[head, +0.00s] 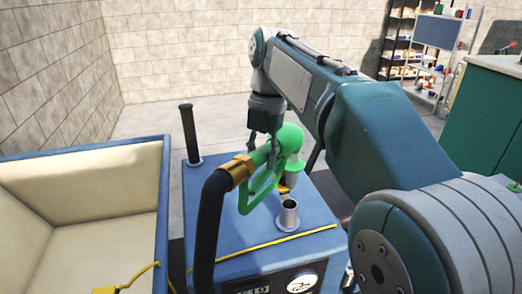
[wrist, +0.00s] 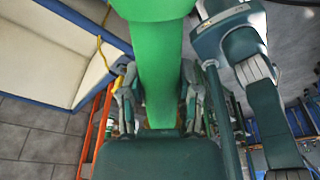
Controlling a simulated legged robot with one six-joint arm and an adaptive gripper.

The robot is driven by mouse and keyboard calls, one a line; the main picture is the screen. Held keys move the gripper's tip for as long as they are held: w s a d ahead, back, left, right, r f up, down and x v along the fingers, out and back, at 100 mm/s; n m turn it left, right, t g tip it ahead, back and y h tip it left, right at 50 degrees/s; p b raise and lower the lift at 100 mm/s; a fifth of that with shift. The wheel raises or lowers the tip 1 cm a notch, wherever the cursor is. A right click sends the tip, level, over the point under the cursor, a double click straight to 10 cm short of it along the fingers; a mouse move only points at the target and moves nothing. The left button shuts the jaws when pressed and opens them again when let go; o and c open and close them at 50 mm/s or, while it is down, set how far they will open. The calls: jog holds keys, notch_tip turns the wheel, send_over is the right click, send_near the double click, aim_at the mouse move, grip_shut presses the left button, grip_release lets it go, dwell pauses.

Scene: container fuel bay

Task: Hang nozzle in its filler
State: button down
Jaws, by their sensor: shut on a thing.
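A green fuel nozzle (head: 266,165) with a brass collar and a black hose is in the head view. My gripper (head: 263,140) is shut on its green body, which also fills the upper middle of the wrist view (wrist: 158,70) between my gripper's two fingers (wrist: 159,105). The nozzle is above the blue box-shaped unit (head: 235,222). Its spout end points down over the metal filler neck (head: 289,214) on the unit's top, and appears apart from it. The exact gap cannot be told.
A dark upright pipe (head: 190,134) stands at the unit's back left. A yellow cord (head: 265,244) crosses the unit's top. A cream-lined blue bin (head: 85,195) is at left. Shelves (head: 402,45) and a green cabinet (head: 485,115) stand at right.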

aim_at(262, 175)
jog(key=shift+a+f, duration=0.15)
jog(key=shift+f, duration=2.7)
jog(key=shift+d+f, duration=0.2)
jog(key=shift+f, duration=1.35)
jog(key=shift+f, duration=2.2)
